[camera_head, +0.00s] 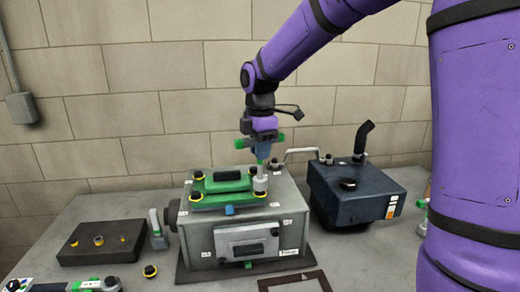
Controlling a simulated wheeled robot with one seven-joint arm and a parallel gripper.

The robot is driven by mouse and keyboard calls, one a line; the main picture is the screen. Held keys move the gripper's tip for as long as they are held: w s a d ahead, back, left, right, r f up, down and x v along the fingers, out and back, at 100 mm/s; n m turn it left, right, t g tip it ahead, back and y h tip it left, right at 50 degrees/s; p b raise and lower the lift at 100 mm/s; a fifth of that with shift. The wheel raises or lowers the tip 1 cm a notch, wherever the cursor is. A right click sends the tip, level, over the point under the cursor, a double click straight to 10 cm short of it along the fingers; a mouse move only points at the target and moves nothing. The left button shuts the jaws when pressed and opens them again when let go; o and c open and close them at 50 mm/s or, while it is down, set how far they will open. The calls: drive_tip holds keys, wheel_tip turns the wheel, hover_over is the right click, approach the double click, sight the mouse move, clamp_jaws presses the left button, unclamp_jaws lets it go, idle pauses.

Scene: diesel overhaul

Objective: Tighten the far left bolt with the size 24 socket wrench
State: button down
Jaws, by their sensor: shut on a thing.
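A grey engine block (245,232) stands in the middle of the bench with a green cover (222,188) on top. Yellow-ringed bolts with dark heads sit at the cover's corners: the far left bolt (198,175), the near left bolt (196,196) and a far right bolt (252,170). My gripper (262,158) is above the cover's right end, pointing down, shut on a socket wrench. The wrench's silver socket (260,184) is at the cover's near right corner, away from the far left bolt. It hides what is under it. Its size marking cannot be read.
A dark tray (72,255) with several round parts lies left. A green-and-grey tool (158,232) stands beside the block; another tool (90,286) and a loose yellow-ringed part (150,271) lie in front. A dark blue tank (352,200) with a pipe stands right.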

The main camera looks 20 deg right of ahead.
drive_tip(key=n, duration=0.4)
drive_tip(key=shift+n, duration=0.3)
drive_tip(key=n, duration=0.4)
drive_tip(key=shift+n, duration=0.3)
drive_tip(key=shift+f, duration=0.15)
